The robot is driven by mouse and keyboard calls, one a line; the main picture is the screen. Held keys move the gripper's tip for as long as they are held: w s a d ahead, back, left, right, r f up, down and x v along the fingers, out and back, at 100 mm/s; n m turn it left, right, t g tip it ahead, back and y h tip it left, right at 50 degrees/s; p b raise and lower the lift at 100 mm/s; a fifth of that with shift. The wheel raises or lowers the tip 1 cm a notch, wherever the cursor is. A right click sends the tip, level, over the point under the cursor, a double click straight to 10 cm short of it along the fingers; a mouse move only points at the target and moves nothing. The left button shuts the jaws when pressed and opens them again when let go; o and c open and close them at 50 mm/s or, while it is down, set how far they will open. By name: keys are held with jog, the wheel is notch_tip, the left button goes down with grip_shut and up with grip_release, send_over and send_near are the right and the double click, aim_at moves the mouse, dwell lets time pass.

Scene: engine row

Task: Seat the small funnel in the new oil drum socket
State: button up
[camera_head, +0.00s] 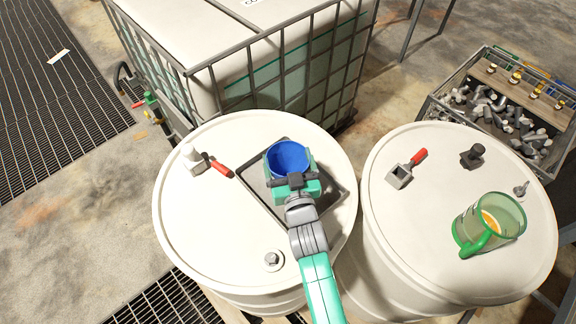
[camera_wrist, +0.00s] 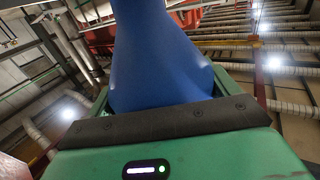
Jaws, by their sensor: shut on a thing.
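My gripper (camera_head: 292,180) is shut on a blue funnel (camera_head: 288,158) above the left white drum (camera_head: 190,225). The funnel's wide mouth faces up toward the head camera; its spout is hidden. In the wrist view the blue funnel (camera_wrist: 160,60) fills the middle, behind the dark jaw edge. On the right white drum (camera_head: 400,235) stand a grey square fitting with a red handle (camera_head: 399,176) and a dark round fitting (camera_head: 472,156). The left drum has a white fitting with a red handle (camera_head: 194,159) and a grey plug (camera_head: 271,259). I cannot tell which fitting is the socket.
A grey tray (camera_head: 258,205) lies on the left drum under my gripper. A green jug (camera_head: 466,226) with yellow-orange content and a small metal piece (camera_head: 521,189) are on the right drum. A caged white tank (camera_head: 215,45) stands behind; a crate of metal parts (camera_head: 430,108) is right.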

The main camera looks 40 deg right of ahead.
jog(key=s+a+r, duration=0.2)
jog(key=s+a, duration=0.1)
jog(key=s, duration=0.4)
jog(key=s+a+r, duration=0.3)
jog(key=s+a, duration=0.1)
jog(key=s, duration=0.3)
jog(key=shift+s+b, duration=0.2)
jog(key=shift+b, duration=0.2)
